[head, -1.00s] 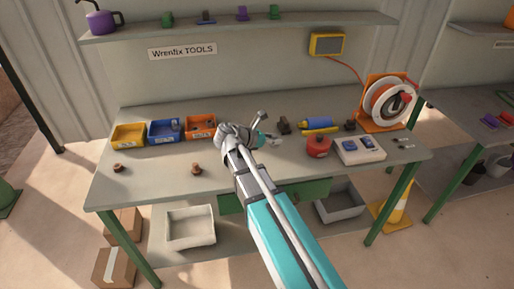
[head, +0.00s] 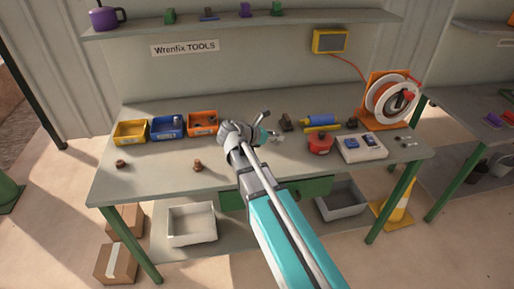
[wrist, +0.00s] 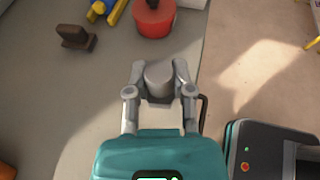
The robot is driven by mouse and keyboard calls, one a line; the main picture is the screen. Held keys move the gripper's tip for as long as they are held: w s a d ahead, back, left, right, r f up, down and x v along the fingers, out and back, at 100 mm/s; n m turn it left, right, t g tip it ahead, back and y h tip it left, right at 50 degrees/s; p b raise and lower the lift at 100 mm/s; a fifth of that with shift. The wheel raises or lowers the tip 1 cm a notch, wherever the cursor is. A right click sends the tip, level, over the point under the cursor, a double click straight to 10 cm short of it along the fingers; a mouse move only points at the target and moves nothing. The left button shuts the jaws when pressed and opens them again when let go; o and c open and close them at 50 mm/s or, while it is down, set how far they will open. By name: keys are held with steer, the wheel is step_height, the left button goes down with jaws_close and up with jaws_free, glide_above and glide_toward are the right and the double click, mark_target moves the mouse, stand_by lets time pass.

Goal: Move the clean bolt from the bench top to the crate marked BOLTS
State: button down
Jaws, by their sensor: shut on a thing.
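Three small crates stand at the back left of the bench top: yellow (head: 130,133), blue (head: 167,128) and orange (head: 203,124). Their markings are too small to read. Small pieces show in the blue and orange crates.
Two rusty brown pieces (head: 198,166) (head: 121,163) lie on the front left of the bench top (head: 160,178). A red round can (head: 320,144), a blue and yellow item (head: 318,121), a white box (head: 361,148) and a cable reel (head: 390,101) stand right. A shelf (head: 240,29) runs above.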

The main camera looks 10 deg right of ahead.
steer(key=a+n+t+y, duration=0.2)
steer(key=a+n+t, duration=0.2)
steer(key=a, duration=0.2)
steer(key=shift+f+b, duration=0.25)
steer(key=shift+b, duration=0.05)
steer(key=shift+w, duration=0.15)
steer(key=w+f+b, duration=0.3)
steer(key=w, duration=0.1)
steer(key=w+d+f+b, duration=0.1)
steer(key=w+f+b, duration=0.2)
steer(key=w, duration=0.1)
steer(key=w+f+b, duration=0.3)
steer(key=w, duration=0.2)
steer(key=shift+d, duration=0.3)
steer(key=shift+w+f+b, duration=0.35)
steer(key=shift+f+b, duration=1.65)
steer(key=shift+b, duration=0.05)
